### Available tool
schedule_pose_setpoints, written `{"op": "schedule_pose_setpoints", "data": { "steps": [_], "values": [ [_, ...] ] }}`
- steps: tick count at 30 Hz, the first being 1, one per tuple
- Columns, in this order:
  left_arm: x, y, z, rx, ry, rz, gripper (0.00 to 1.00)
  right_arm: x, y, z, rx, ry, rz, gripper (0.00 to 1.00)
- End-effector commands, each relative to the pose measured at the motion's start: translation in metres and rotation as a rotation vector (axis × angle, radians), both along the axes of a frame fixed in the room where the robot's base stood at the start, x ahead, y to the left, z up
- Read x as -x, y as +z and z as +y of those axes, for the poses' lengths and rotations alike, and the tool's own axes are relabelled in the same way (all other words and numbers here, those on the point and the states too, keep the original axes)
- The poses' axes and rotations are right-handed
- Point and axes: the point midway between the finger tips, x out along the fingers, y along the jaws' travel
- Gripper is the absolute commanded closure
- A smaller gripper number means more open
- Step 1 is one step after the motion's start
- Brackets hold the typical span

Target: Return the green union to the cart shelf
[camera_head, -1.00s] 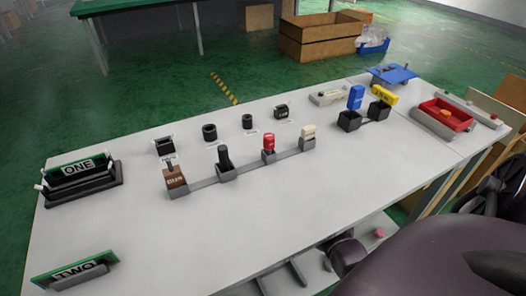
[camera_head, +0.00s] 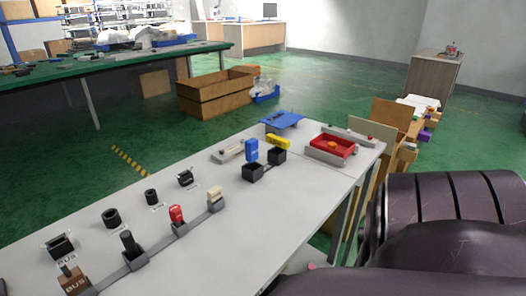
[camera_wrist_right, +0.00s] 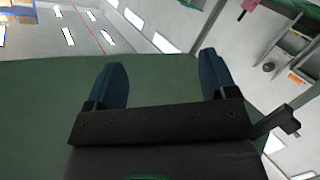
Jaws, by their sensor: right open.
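I cannot make out a green union in either view. My right gripper (camera_wrist_right: 162,65) shows in the right wrist view with its two blue fingers wide apart and nothing between them. My left gripper is not in view.
A wooden crate (camera_head: 210,98) stands on the floor behind. Wooden boxes (camera_head: 395,120) stand beyond the table's right end. Green floor between is open.

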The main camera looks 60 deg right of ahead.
Motion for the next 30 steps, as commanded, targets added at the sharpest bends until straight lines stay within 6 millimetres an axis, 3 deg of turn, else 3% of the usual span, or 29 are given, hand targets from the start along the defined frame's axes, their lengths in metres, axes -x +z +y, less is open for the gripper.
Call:
{"op": "schedule_pose_setpoints", "data": {
  "steps": [8, 14, 21, 25, 30],
  "values": [
    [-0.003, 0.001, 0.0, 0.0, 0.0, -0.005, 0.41, 0.069, 0.025, 0.011, -0.089, -0.301, -0.022, 0.22],
    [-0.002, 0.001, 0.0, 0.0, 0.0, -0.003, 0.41, 0.131, 0.021, 0.033, -0.177, -0.473, 0.169, 0.22],
    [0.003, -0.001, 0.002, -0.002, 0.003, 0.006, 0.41, 0.197, 0.014, 0.078, -0.273, -0.522, 0.468, 0.22],
    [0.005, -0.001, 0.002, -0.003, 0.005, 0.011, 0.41, 0.215, 0.014, 0.094, -0.301, -0.51, 0.556, 0.22],
    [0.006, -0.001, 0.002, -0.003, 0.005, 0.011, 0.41, 0.22, 0.014, 0.099, -0.31, -0.506, 0.583, 0.22]
  ]
}}
